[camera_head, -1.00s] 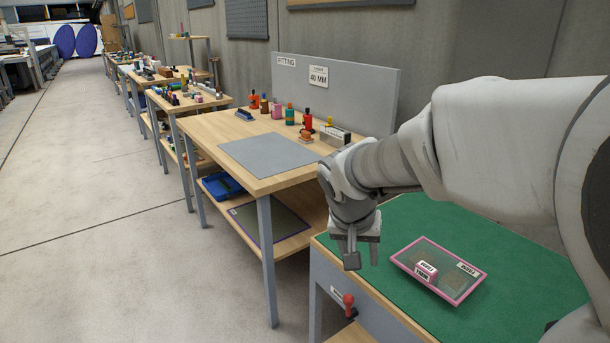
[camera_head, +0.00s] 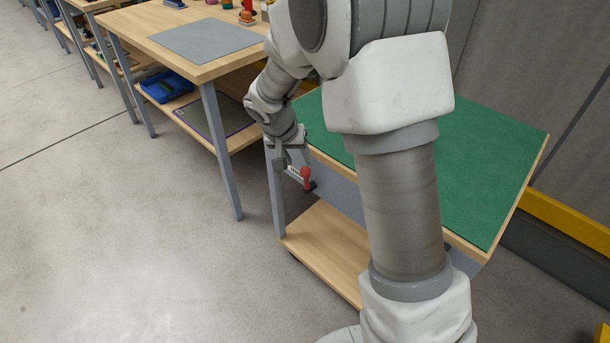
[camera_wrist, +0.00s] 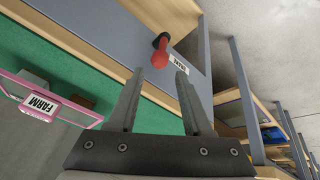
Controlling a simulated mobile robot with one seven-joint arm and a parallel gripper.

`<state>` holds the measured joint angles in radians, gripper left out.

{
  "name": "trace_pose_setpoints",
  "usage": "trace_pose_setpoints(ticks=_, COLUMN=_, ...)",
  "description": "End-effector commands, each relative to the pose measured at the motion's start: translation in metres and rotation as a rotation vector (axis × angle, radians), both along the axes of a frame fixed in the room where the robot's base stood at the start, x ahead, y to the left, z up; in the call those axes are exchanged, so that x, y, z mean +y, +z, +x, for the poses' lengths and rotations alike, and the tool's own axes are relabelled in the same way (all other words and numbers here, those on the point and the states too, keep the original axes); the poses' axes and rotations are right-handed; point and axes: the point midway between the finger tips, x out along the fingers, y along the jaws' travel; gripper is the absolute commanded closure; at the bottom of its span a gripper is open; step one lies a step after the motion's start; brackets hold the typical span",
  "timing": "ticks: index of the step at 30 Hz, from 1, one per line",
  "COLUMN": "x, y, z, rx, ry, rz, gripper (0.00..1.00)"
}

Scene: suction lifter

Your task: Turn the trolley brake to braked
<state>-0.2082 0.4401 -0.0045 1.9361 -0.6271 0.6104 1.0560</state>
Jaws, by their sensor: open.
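The trolley brake is a red-knobbed lever (camera_head: 306,176) on a dark pivot, on the grey front panel (camera_head: 338,186) of the green-topped trolley (camera_head: 490,150). In the wrist view the red knob (camera_wrist: 161,55) is ahead of the fingertips, roughly in line with the gap between them. A small white label sits beside the lever; I cannot read it surely. My gripper (camera_head: 291,160) is open and empty, close to the lever at the trolley's front. In the wrist view my gripper (camera_wrist: 156,85) shows both fingers apart, with no visible contact with the lever.
A pink-framed tray (camera_wrist: 48,107) lies on the green top in the wrist view; my arm hides it in the head view. A workbench with a grey mat (camera_head: 208,40) stands at the left. The trolley has a lower wooden shelf (camera_head: 325,245). The floor in front is open.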

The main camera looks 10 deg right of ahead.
Motion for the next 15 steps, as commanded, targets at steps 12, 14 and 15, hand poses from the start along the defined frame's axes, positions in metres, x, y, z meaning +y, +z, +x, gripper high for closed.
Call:
trace_pose_setpoints(ticks=12, x=-0.023, y=-0.073, z=0.023, rx=0.001, ry=-0.002, rz=0.0, gripper=0.5)
trace_pose_setpoints(ticks=14, x=-0.024, y=-0.077, z=0.025, rx=0.0, ry=-0.002, rz=0.0, gripper=0.5)
trace_pose_setpoints(ticks=15, x=-0.025, y=-0.079, z=0.026, rx=0.0, ry=-0.001, rz=0.0, gripper=0.5)
